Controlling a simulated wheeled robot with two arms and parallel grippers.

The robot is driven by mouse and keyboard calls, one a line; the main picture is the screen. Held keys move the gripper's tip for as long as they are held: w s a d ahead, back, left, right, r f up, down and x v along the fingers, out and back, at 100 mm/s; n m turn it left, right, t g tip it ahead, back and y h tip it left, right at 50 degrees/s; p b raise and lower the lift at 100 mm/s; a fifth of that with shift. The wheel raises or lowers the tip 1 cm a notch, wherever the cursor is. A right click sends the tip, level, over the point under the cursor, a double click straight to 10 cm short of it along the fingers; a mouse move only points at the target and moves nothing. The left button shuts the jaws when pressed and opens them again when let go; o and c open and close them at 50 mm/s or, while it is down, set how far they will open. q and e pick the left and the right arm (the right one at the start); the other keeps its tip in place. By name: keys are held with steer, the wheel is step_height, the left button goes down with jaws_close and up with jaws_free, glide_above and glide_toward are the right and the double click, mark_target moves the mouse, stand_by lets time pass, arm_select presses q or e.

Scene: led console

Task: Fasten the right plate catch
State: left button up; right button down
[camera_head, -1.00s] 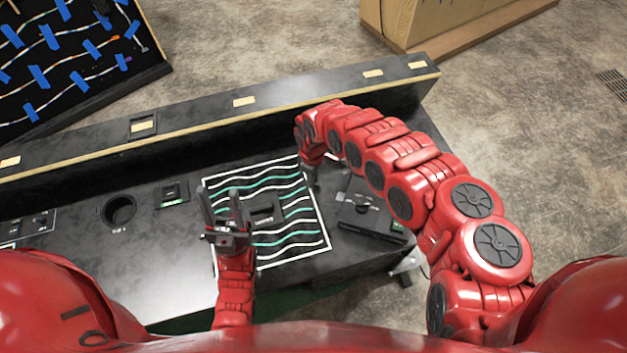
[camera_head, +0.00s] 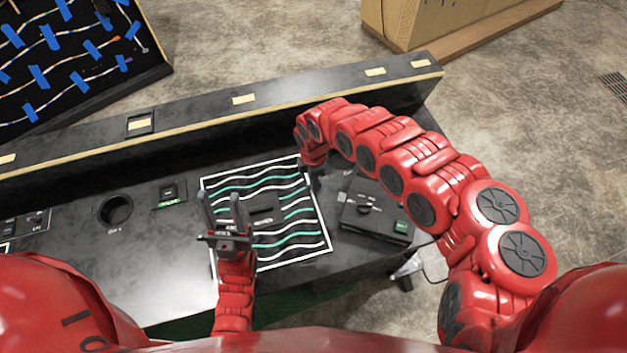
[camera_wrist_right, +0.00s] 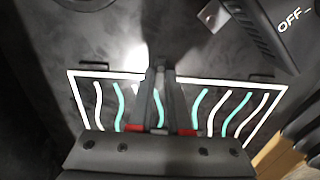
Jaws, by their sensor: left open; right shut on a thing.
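The plate (camera_head: 262,262) is a black panel with a white border and wavy white and green lines, lying on the console top. It also shows in the right wrist view (camera_wrist_right: 100,95). My right gripper (camera_wrist_right: 159,78) is shut at the middle of the plate's right edge, its tips close together. The small part between them, at the place of the right plate catch, is mostly hidden by the fingers. In the head view my right arm hides most of that spot. My left gripper (camera_head: 222,198) is open and empty, above the plate's left part.
A black switch box (camera_head: 375,215) with a green label stands right of the plate. A round hole (camera_head: 116,210) and a small green-lit module (camera_head: 169,193) are to the left. A raised ledge (camera_head: 240,112) runs along the back. Two dark tabs (camera_wrist_right: 95,67) (camera_wrist_right: 262,78) sit along the plate's right edge.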

steer(key=shift+s, duration=0.1)
stand_by(0.3)
steer(key=c, duration=0.9)
jaws_free()
steer(key=shift+o, duration=0.2)
steer(key=shift+r, duration=0.1)
steer(key=r, duration=0.7)
steer(key=shift+w+r+b, duration=0.3)
step_height(320, 180, up, 10)
steer(key=p, duration=0.5)
steer(key=shift+s+f, duration=0.2)
